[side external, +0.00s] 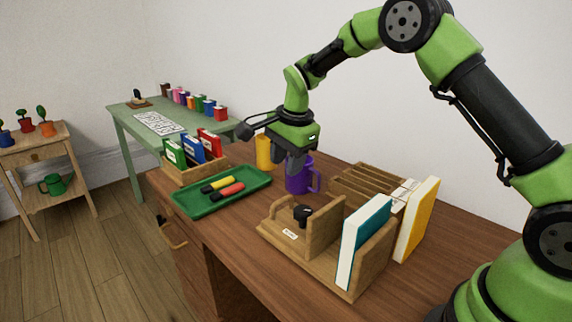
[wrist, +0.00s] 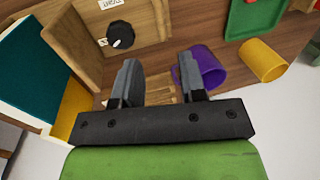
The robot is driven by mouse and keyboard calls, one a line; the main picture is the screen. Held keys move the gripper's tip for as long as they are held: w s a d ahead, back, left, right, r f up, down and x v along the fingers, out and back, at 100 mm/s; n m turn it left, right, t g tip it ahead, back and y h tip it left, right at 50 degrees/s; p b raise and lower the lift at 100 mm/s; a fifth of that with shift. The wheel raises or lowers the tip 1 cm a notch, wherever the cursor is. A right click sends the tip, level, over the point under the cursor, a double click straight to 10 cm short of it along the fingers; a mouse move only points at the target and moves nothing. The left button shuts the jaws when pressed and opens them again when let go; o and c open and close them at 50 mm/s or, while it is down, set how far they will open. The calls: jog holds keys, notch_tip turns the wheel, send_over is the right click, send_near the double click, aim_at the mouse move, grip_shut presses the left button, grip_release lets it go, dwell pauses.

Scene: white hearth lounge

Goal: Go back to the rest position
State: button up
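My gripper (side external: 296,165) hangs above the brown desk, just over and beside the purple mug (side external: 301,178). In the wrist view my gripper (wrist: 158,78) has its two fingers spread apart with nothing between them, so it is open and empty. The purple mug also shows in the wrist view (wrist: 208,68), beyond the right finger. From these frames I cannot tell whether a finger touches it.
A yellow cup (side external: 264,152) stands behind the mug. A green tray (side external: 185,207) holds markers at left. A wooden book holder (side external: 325,268) with a teal book (side external: 367,240) and yellow book (side external: 418,220) stands in front. A slatted wooden rack (side external: 362,185) lies at right.

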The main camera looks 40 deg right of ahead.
jog(key=s+a+r+n+t, duration=0.3)
jog(key=s+r+n, duration=0.4)
jog(key=s+r, duration=0.6)
jog(key=s+a+r+n+t+y, duration=0.1)
jog(key=s+n, duration=0.6)
jog(key=s, duration=0.7)
jog(key=shift+a+r+t+y, duration=0.4)
jog(key=shift+a+t+y, duration=0.05)
jog(key=shift+t+y, duration=0.05)
